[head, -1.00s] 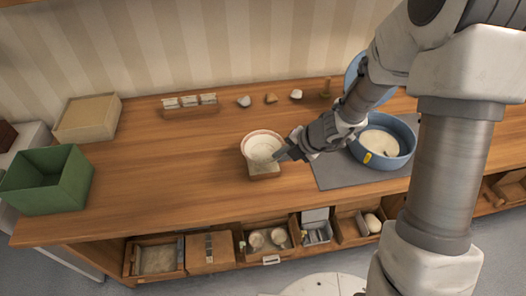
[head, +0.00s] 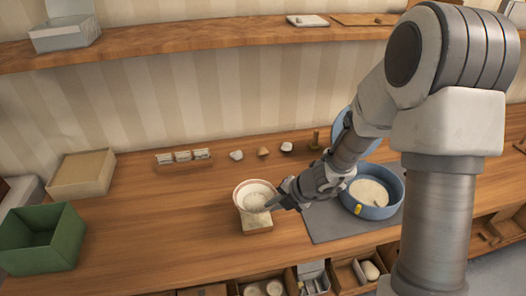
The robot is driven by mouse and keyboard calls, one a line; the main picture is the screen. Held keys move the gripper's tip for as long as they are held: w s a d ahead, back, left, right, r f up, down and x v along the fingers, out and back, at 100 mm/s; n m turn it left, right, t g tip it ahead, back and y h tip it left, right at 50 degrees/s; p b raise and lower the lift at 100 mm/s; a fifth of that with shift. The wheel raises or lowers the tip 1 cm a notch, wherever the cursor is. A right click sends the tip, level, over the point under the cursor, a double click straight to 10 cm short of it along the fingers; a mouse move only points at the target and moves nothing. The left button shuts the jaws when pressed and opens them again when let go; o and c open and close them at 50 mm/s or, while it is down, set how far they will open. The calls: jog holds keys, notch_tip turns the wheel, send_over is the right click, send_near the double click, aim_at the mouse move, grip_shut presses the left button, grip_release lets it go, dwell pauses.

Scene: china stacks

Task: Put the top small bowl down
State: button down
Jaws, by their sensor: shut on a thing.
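The small bowl (head: 254,195) is off-white with a pinkish rim, on the wooden counter left of the grey mat. It sits over a pale square block or stand (head: 256,222). My gripper (head: 277,202) reaches in from the right and is shut on the bowl's right rim. The fingertips are small and dark against the rim. I cannot tell whether the bowl's underside touches the block or whether other bowls are nested in it.
A blue round container (head: 388,207) with pale contents stands on the grey mat (head: 325,228) to the right. A green open box (head: 42,240) and a tan box (head: 82,175) are at the left. Small stones and a rack (head: 183,162) line the back. Counter left of the bowl is clear.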

jog(key=n, duration=0.1)
jog(key=s+a+n+g, duration=0.1)
jog(key=shift+n+y, duration=0.3)
jog(key=s+d+f+n+g+h, duration=0.25)
jog(key=s+n+g+h, duration=0.5)
jog(key=n, duration=1.25)
jog(key=w+d+r+n+t+h, duration=0.1)
jog(key=w+d+n+t+h, duration=0.1)
jog(key=d+n, duration=0.4)
jog(key=w+d+r+n+t+h, duration=0.2)
jog(key=d+n, duration=0.5)
jog(key=n, duration=0.6)
jog(key=w+t+h, duration=0.1)
jog(key=w+h, duration=0.1)
jog(key=w, duration=0.1)
jog(key=shift+w+r, duration=0.15)
jog(key=shift+w, duration=0.15)
